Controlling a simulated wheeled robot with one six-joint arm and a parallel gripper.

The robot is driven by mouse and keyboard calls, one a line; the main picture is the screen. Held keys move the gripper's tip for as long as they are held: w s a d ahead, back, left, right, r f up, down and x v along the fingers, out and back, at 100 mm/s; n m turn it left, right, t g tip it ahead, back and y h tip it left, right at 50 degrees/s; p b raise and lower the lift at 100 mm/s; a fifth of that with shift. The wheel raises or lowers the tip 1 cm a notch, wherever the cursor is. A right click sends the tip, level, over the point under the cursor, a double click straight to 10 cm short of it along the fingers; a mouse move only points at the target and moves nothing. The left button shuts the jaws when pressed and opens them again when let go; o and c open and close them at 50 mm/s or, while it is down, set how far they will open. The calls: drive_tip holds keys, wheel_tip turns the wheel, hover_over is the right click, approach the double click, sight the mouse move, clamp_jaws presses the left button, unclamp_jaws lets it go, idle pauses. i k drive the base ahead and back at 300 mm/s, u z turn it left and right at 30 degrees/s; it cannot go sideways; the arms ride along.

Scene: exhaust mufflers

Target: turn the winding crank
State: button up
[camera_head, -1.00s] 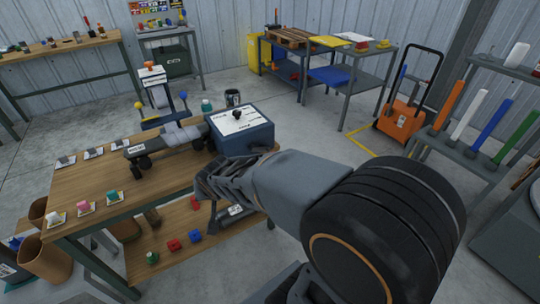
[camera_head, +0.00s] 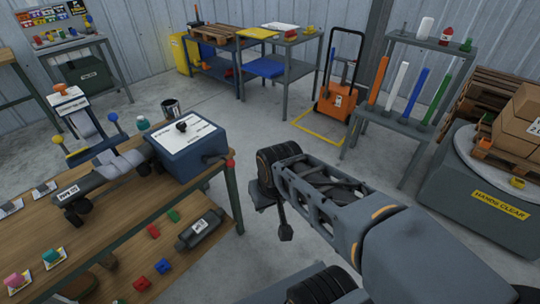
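A blue box (camera_head: 187,153) with a white labelled top and a black knob stands at the right end of the wooden workbench (camera_head: 105,215). A short dark crank with a red knob (camera_head: 231,163) sticks out at its right side, near the bench corner; I take this as the winding crank. My gripper (camera_head: 284,231) hangs from the end of my arm, right of the bench edge and apart from the crank. Only a dark finger-like part of it shows, partly behind my wrist, so its opening is unclear.
A grey roll-like machine (camera_head: 95,182) sits left of the box. A bench shelf holds coloured blocks and a grey cylinder (camera_head: 200,229). A rack of coloured tubes (camera_head: 398,125), an orange cart (camera_head: 336,104) and a "HANDS CLEAR" turntable (camera_head: 480,185) stand behind. Floor beyond the bench is open.

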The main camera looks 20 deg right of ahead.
sight(231, 163)
drive_tip(key=z, duration=1)
drive_tip(key=k, duration=0.8)
drive_tip(key=u, duration=1.5)
drive_tip(key=i, duration=0.5)
drive_tip(key=z, duration=0.05)
